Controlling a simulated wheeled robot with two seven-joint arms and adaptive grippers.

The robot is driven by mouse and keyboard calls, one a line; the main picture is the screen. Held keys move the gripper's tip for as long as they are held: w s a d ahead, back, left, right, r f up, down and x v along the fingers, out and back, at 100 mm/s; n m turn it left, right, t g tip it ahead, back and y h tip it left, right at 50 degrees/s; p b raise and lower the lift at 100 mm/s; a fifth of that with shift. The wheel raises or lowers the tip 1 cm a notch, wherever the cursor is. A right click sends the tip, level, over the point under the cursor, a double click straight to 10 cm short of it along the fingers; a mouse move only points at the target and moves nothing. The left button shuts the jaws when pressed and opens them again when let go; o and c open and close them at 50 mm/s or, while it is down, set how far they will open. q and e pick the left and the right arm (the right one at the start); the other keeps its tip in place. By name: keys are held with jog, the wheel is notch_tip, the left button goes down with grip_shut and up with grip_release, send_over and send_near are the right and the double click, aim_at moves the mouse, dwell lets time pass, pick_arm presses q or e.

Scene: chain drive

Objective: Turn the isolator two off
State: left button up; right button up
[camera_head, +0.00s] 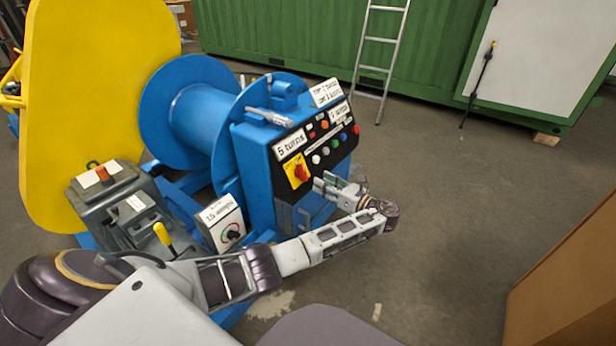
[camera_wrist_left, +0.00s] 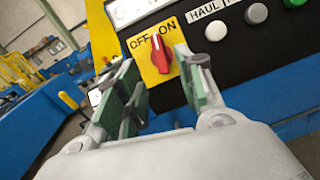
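The isolator is a red rotary knob (camera_head: 299,172) on a yellow plate, at the lower left of the black control panel. In the left wrist view the red knob (camera_wrist_left: 160,55) stands nearly upright between the printed words OFF and ON. I cannot read a "two" label on it. My left gripper (camera_head: 316,195) is in front of the panel, just right of and below the knob. Its green-padded fingers (camera_wrist_left: 160,88) are apart and empty, with the knob beyond and between their tips. I see no clear contact. My right gripper is not in view.
The panel (camera_head: 326,138) has several coloured buttons right of the isolator. A blue drum (camera_head: 190,110) and yellow disc (camera_head: 90,110) stand left. A small box with a dial (camera_head: 223,224) is below. A brown box edge (camera_head: 570,275) is at right; floor between is clear.

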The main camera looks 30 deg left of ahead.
aim_at(305, 173)
pick_arm(q)
jog(key=a, duration=0.2)
jog(key=a+b, duration=0.1)
jog(key=a, duration=0.1)
jog(key=w+a, duration=0.1)
jog(key=a, duration=0.1)
jog(key=shift+a, duration=0.7)
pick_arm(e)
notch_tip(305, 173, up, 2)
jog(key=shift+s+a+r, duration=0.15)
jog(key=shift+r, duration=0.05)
pick_arm(q)
grip_shut()
